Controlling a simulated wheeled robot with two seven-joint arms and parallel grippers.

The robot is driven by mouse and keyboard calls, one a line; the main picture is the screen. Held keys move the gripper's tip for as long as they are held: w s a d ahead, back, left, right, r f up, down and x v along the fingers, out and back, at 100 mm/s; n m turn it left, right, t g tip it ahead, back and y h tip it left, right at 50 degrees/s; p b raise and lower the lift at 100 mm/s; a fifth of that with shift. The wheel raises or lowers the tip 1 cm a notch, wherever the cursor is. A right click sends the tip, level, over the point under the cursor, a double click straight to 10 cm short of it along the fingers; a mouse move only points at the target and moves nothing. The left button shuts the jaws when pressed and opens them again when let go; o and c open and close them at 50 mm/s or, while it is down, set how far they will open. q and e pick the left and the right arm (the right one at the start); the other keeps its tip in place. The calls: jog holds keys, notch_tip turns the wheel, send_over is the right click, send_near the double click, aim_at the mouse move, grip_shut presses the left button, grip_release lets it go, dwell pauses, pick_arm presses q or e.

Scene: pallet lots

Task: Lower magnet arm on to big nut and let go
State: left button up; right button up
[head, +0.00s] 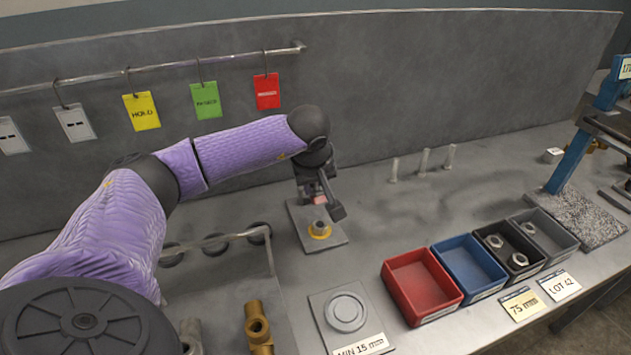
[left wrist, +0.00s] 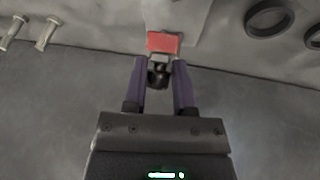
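My left gripper (head: 318,190) is low over a grey plate (head: 337,237) on the bench. In the left wrist view its two purple fingers (left wrist: 160,82) stand either side of a dark knob (left wrist: 158,78) that fills the gap between them. A red block (left wrist: 163,42), likely part of the magnet arm, lies just beyond; it shows as a small pinkish patch (head: 319,199) in the head view. A dark bar (head: 336,211) slants down beside it. On the plate is a brass ring with a grey cylindrical piece (head: 320,227), possibly the big nut. My right gripper is not in view.
Red (head: 422,287), blue (head: 468,268), black (head: 510,249) and grey bins stand at right; the black one holds two nuts. A plate with a round disc (head: 346,312) lies in front. Upright pegs (head: 424,160) stand behind, near the wall. A blue press frame is far right.

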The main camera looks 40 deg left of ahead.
pick_arm(q)
jog(key=o, duration=0.4)
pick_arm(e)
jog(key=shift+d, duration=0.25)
pick_arm(q)
jog(key=shift+r, duration=0.1)
jog(key=p+v, duration=0.3)
jog(key=v, duration=0.6)
jog(key=shift+s+r, duration=0.15)
jog(key=shift+r, duration=0.15)
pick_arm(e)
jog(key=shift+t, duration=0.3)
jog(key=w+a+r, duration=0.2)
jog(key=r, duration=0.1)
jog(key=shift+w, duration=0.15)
pick_arm(q)
jog(key=shift+d, duration=0.15)
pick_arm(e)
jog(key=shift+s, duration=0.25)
